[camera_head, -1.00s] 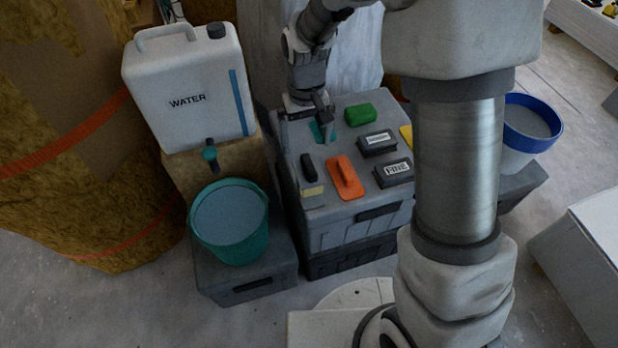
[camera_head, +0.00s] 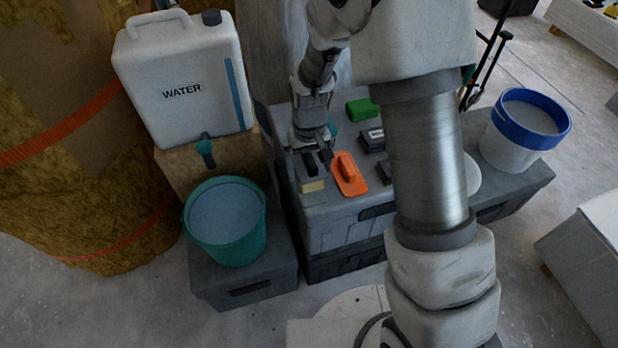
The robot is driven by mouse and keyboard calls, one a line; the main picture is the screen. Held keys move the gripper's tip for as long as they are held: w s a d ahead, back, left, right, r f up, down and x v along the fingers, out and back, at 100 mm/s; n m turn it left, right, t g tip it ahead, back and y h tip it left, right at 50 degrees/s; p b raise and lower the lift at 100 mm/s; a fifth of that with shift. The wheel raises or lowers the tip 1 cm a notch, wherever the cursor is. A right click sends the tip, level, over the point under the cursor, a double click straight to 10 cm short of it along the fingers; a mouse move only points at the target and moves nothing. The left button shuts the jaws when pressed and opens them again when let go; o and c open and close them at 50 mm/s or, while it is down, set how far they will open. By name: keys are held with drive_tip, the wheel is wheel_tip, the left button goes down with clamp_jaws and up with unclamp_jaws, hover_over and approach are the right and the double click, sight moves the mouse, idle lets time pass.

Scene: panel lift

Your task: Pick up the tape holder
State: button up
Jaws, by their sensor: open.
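What looks like the tape holder (camera_head: 313,186), a small grey piece with a dark upright part and a pale yellow front, sits at the front left of the toolbox top (camera_head: 335,208). My gripper (camera_head: 309,157) is open and points down at it. One finger shows on each side of its dark part. I cannot tell whether they touch it or how deep they reach. The gripper hides the back of the holder.
An orange float (camera_head: 348,174) lies close to the right of the holder. A green block (camera_head: 361,109) and dark sanding blocks (camera_head: 373,140) lie behind. A teal bucket (camera_head: 226,222) and white water canister (camera_head: 181,84) stand left. A blue-rimmed bucket (camera_head: 519,130) stands right.

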sight(311, 156)
drive_tip(key=shift+r, duration=0.1)
drive_tip(key=c, duration=1.5)
drive_tip(key=shift+r+p, duration=0.35)
drive_tip(key=shift+r, duration=0.15)
drive_tip(key=r+p, duration=0.1)
drive_tip(key=r, duration=0.3)
drive_tip(key=shift+w+d+p, duration=0.1)
drive_tip(key=shift+d+p, duration=0.1)
drive_tip(key=shift+p, duration=0.2)
drive_tip(key=d+r+p, duration=0.3)
drive_tip(key=d+r, duration=0.3)
drive_tip(key=d, duration=0.5)
drive_tip(key=shift+d, duration=0.15)
